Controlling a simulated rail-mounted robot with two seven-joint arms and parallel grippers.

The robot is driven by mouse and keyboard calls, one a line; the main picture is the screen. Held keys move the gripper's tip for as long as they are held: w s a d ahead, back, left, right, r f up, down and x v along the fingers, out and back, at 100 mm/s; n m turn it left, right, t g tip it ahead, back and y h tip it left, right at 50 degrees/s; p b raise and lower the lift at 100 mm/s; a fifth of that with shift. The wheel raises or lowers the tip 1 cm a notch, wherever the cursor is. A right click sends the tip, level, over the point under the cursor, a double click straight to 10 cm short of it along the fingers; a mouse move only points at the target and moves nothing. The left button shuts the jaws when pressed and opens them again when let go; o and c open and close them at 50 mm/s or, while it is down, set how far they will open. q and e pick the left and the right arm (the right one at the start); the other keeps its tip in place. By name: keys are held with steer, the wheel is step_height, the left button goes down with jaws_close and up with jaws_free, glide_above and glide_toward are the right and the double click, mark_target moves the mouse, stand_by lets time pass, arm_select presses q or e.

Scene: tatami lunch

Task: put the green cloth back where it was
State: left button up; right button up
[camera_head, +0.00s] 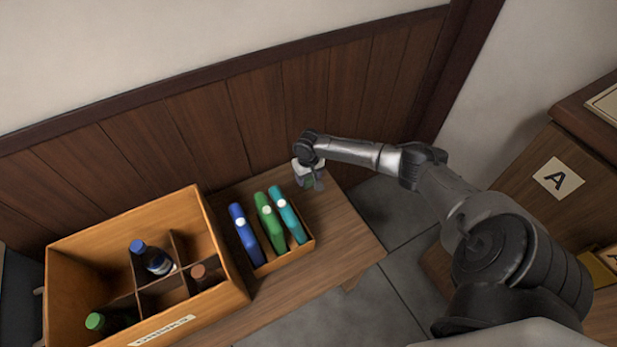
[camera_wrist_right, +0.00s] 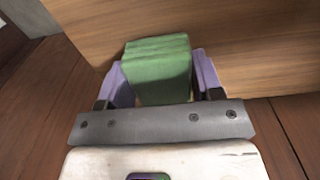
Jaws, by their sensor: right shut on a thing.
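The green cloth (camera_wrist_right: 158,72) is a folded, layered block in the right wrist view. My right gripper (camera_head: 312,184) is shut on it, with a purple finger pad on each side. In the head view the gripper is over the back right part of the wooden bench (camera_head: 345,235), near the panelled wall, and hides most of the cloth. I cannot tell whether the cloth touches the bench. My left gripper is not in view.
A small open box (camera_head: 285,262) with blue, green and teal items stands left of and in front of my right gripper. Farther left is a divided wooden crate (camera_head: 222,305) with several bottles. The bench's right end is clear. A cabinet labelled A (camera_head: 558,178) stands far right.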

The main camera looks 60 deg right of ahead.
steer(key=o, duration=0.9)
steer(key=shift+f, duration=0.15)
steer(key=shift+r, duration=0.45)
steer(key=shift+r+p, duration=3.3)
steer(key=shift+r, duration=2.45)
